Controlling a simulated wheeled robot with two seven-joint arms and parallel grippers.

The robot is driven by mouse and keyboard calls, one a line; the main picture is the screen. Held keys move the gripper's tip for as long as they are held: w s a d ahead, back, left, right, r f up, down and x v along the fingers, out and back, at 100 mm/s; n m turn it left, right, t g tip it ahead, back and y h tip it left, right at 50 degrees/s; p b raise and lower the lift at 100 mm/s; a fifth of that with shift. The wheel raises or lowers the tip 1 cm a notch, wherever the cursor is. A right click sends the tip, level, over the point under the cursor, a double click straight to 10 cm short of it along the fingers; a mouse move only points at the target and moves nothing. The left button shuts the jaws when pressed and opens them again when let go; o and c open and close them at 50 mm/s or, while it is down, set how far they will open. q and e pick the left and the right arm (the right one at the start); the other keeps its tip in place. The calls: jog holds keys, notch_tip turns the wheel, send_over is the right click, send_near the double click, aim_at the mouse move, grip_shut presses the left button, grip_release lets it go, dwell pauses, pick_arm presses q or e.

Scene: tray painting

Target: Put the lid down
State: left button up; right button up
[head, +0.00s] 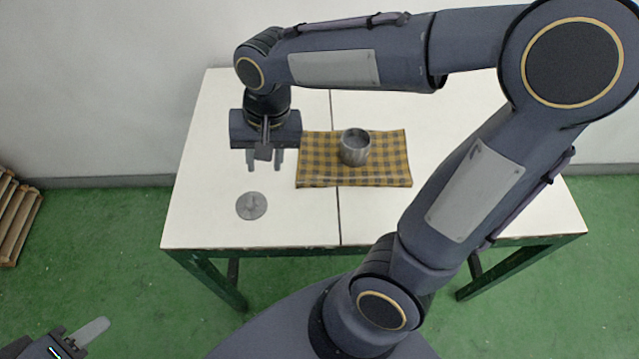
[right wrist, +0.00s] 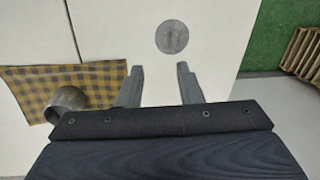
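The lid (head: 251,206) is a round grey disc with a small knob, lying flat on the white table left of the checked cloth. It also shows in the right wrist view (right wrist: 172,37), beyond the fingertips and apart from them. My right gripper (head: 265,168) is open and empty above the table, behind the lid in the head view; its two spread fingers show in the right wrist view (right wrist: 158,75). A grey metal pot (head: 355,148) stands upright on the cloth, without a lid on it. My left gripper (head: 95,330) is at the lower left corner, partly cut off.
The yellow and dark checked cloth (head: 400,178) lies on the white table (head: 195,225). Wooden pallets (head: 14,215) stand on the green floor at the far left. The table around the lid is clear. My right arm crosses over the table's right side.

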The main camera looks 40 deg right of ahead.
jog(key=s+d+n+t+y, duration=0.2)
jog(key=s+d+n+t, duration=0.2)
jog(key=s, duration=0.8)
jog(key=shift+s+d+r+t, duration=0.15)
jog(key=shift+d+r+t, duration=0.25)
notch_tip(320, 180, up, 4)
jog(key=p, duration=0.3)
jog(key=shift+f+p, duration=0.15)
jog(key=shift+p, duration=0.2)
